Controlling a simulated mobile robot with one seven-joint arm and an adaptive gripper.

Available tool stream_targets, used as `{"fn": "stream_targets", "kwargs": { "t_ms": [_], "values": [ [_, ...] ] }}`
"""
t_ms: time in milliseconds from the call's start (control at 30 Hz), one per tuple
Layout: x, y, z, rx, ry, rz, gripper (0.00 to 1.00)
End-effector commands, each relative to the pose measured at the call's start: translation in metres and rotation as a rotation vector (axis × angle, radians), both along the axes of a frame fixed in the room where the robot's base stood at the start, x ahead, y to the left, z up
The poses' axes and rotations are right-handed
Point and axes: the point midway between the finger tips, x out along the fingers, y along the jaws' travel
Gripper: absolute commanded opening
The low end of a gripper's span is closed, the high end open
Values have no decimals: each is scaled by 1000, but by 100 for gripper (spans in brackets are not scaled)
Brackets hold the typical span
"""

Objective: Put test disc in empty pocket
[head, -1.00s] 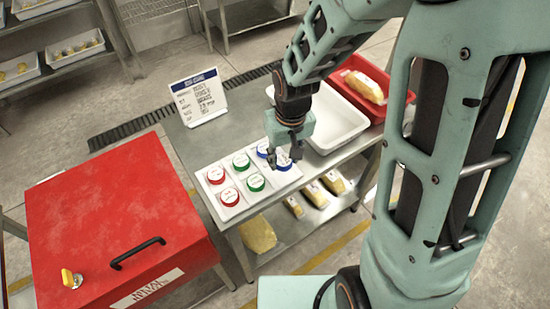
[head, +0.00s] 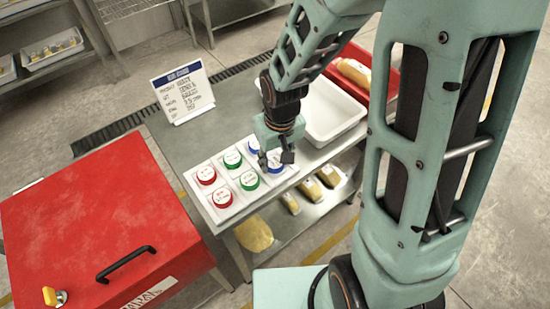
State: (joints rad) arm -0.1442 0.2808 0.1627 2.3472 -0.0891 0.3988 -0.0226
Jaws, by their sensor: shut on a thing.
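A white pocketed tray (head: 218,219) lies on the steel table and carries round discs with white labelled tops. Red discs (head: 206,175) are in the left column, green discs (head: 249,180) in the middle. One blue disc (head: 254,146) sits at the back right, partly behind my gripper. My gripper (head: 276,160) points down over the front right pocket and is shut on another blue disc (head: 276,167). The fingers partly hide this disc and its pocket. I cannot tell whether the disc rests in the pocket or is held just above it.
A sign card (head: 184,92) stands at the back of the table (head: 222,97). An empty white bin (head: 330,112) and a red bin (head: 379,90) with a yellow pack stand right of the tray. A red cabinet (head: 95,215) is at left. Yellow packs (head: 309,190) lie on the shelf below.

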Motion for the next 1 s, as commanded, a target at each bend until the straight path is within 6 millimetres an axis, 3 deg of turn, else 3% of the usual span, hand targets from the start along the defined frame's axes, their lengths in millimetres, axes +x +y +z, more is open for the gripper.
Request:
{"fn": "stream_targets", "kwargs": {
  "t_ms": [67, 100, 233, 733, 1000],
  "values": [
    [0, 0, -5, 0, 0, 0, 7],
    [0, 0, -4, 0, 0, 0, 37],
    [0, 0, -3, 0, 1, 0, 51],
    [0, 0, 3, 0, 0, 0, 52],
    [-3, -2, 45, 2, -7, -2, 52]
  ]
}}
